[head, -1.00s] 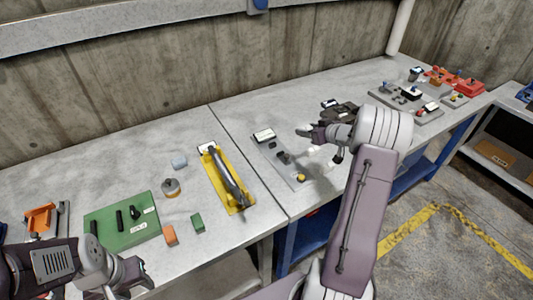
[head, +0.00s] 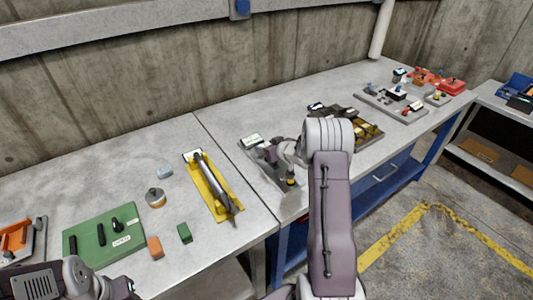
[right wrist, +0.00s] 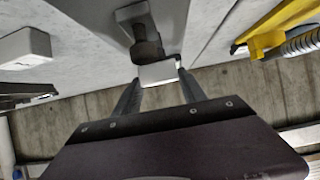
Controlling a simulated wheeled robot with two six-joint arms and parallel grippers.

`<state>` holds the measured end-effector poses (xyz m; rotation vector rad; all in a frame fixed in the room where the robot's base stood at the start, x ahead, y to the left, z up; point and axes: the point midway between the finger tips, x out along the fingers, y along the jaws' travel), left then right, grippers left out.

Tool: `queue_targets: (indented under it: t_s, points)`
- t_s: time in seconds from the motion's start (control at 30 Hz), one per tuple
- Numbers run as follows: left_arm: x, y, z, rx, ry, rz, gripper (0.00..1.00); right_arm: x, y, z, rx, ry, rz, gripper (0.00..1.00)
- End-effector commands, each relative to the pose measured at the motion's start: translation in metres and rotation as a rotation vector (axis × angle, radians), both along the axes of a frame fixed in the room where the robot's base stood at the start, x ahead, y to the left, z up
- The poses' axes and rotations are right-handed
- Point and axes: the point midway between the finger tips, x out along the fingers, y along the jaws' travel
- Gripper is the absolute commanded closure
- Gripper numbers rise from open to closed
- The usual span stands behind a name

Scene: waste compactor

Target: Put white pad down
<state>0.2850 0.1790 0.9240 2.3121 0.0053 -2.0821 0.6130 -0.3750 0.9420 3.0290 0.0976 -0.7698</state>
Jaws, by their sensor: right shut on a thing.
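In the right wrist view, the white pad (right wrist: 160,72) is a small pale block held between the two fingertips of my right gripper (right wrist: 158,80). In the head view, my right gripper (head: 272,152) is over the small grey panel (head: 290,186) on the right-hand table, and the pad cannot be made out there. In the right wrist view, a dark round post (right wrist: 147,46) stands right behind the pad; I cannot tell whether they touch. My left gripper (head: 124,288) is partly in view at the bottom left, its fingers unclear.
A yellow tray (head: 222,198) with a grey tube stands left of the panel. Left of it are a green board (head: 92,240), an orange block (head: 155,246), a green block (head: 185,232) and a round grey part (head: 155,198). Bare tabletop lies between them.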

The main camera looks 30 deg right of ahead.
Motion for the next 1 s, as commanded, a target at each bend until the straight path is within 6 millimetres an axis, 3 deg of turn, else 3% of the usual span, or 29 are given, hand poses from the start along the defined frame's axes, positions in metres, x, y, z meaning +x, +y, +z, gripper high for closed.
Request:
queue_targets:
  t_s: [0.03, 0.13, 0.53, 0.57, 0.6, 0.63, 1.0]
  points:
    - [0.000, 0.000, -0.005, 0.000, 0.000, 0.000, 0.57, -0.001, 0.000, -0.014, 0.003, 0.004, -0.002, 0.91]
    - [0.000, 0.000, -0.006, 0.000, 0.000, 0.000, 0.57, 0.000, 0.000, -0.025, 0.002, 0.001, 0.000, 0.91]
    - [0.000, 0.000, -0.008, 0.000, 0.000, 0.000, 0.57, 0.000, 0.000, -0.030, 0.001, 0.000, 0.000, 0.91]
    - [0.000, 0.000, -0.007, 0.000, 0.000, 0.000, 0.57, 0.000, 0.000, -0.030, 0.001, 0.000, 0.000, 0.45]
    - [0.000, 0.000, -0.007, 0.000, 0.000, 0.000, 0.57, 0.000, 0.000, -0.029, 0.000, 0.000, 0.000, 0.34]
    - [0.000, 0.000, -0.007, 0.000, 0.000, 0.000, 0.57, 0.000, 0.000, -0.029, 0.000, 0.000, 0.000, 0.29]
    - [0.000, 0.000, -0.003, 0.000, 0.000, 0.000, 0.57, 0.000, 0.000, -0.022, 0.000, -0.001, 0.000, 0.29]
